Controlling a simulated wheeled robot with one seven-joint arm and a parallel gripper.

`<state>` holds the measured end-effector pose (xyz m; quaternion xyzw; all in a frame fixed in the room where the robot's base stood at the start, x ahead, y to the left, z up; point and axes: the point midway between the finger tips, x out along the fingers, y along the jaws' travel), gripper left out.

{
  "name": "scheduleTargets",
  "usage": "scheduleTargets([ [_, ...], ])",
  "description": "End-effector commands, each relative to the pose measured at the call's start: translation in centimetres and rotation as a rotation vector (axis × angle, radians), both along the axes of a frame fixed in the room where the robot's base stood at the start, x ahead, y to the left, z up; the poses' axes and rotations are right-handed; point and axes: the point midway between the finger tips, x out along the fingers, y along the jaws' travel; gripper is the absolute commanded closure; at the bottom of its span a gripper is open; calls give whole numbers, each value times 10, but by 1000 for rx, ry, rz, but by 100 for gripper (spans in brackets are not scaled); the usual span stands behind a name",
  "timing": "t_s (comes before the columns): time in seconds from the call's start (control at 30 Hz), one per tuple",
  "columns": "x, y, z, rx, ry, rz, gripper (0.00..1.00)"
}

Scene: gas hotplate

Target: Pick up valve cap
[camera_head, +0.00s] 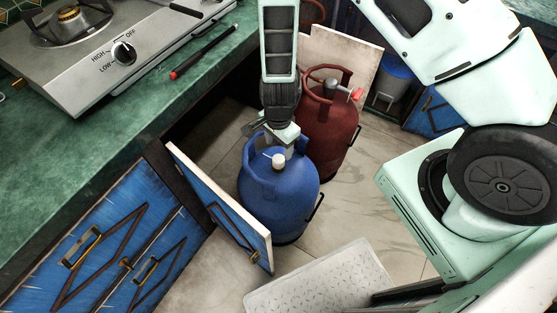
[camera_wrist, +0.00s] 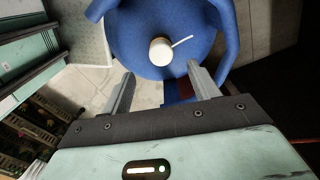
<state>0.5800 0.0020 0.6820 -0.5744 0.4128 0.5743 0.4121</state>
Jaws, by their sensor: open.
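The valve cap (camera_head: 278,160) is a small white cap on top of the blue gas cylinder (camera_head: 277,202), which stands upright on the floor. In the wrist view the cap (camera_wrist: 161,51) is round and white with a thin pale strip pointing to its upper right, inside the collar of the blue cylinder (camera_wrist: 140,22). My gripper (camera_head: 283,142) is above the cylinder's top in the head view. In the wrist view its two fingers (camera_wrist: 162,82) are apart with nothing between them, and the cap lies just beyond the fingertips. The exact height gap cannot be told.
A red cylinder (camera_head: 328,127) with a red valve handle stands behind the blue one. An open blue cabinet door (camera_head: 226,208) is close at its left. The green counter (camera_head: 120,120) holds the hotplate (camera_head: 85,70) and a dark red-tipped stick (camera_head: 204,51).

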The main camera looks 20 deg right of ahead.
Motion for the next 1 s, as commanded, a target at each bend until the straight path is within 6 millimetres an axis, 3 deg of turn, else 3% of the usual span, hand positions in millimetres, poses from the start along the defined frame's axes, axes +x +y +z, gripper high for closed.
scheduleTargets([
  [0.27,-1,1,-21,0,2,1,39],
  [0.57,0,3,-60,1,1,1,39],
  [0.87,1,3,-64,1,-1,2,39],
  [1.0,1,3,-64,1,-1,2,78],
])
